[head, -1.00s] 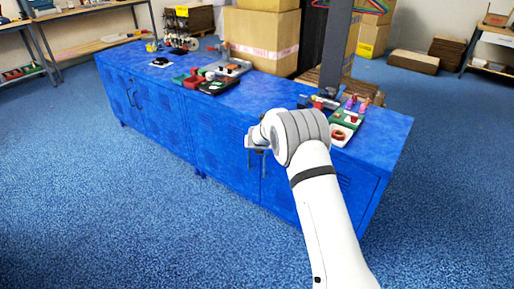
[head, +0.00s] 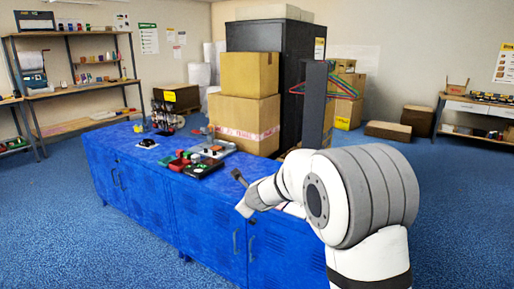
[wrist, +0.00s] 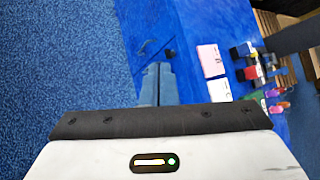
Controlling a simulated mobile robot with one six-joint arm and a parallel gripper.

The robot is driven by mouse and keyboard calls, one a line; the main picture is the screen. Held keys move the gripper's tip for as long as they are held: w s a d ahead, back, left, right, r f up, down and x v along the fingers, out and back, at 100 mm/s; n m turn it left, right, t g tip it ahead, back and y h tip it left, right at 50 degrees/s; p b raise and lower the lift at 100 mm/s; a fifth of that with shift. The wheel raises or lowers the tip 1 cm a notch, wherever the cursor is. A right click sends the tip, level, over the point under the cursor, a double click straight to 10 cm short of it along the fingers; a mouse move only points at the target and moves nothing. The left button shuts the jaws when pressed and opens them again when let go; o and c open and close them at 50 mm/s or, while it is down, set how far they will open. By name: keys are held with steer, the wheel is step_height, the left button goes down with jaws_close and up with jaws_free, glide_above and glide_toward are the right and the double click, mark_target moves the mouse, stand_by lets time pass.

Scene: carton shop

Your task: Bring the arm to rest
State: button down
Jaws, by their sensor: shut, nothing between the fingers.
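My gripper (head: 246,207) is at the front side of the blue cabinet in the head view, above its doors, with my white and grey arm folded up large at the right. In the wrist view my gripper's fingers (wrist: 158,84) are together with nothing between them. They appear over the cabinet's front edge, apart from the small items on top. My arm hides the right end of the cabinet in the head view.
The blue cabinet (head: 140,205) carries a dark tray (head: 203,169) and red bins. Cardboard boxes (head: 246,120) stand behind. Blue carpet (head: 60,235) is clear at left.

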steer(key=s+d+r+n+g+y+p, duration=0.1)
steer(key=s+d+r+n+p, duration=0.15)
steer(key=s+r+n, duration=0.45)
steer(key=s+d+r+n+g+p, duration=0.2)
steer(key=s+d+r+n, duration=0.15)
steer(key=s+n, duration=0.4)
steer(key=s+d+n+g+h+p, duration=0.2)
steer(key=s+d+n, duration=0.3)
steer(key=s, duration=0.7)
steer(key=s+d+n+g+h+p, duration=0.2)
steer(key=s+d+n, duration=0.3)
steer(key=s, duration=0.7)
steer(key=d, duration=0.2)
steer(key=shift+s+d, duration=0.35)
steer(key=c, duration=2.2)
jaws_free()
steer(key=shift+r, duration=0.1)
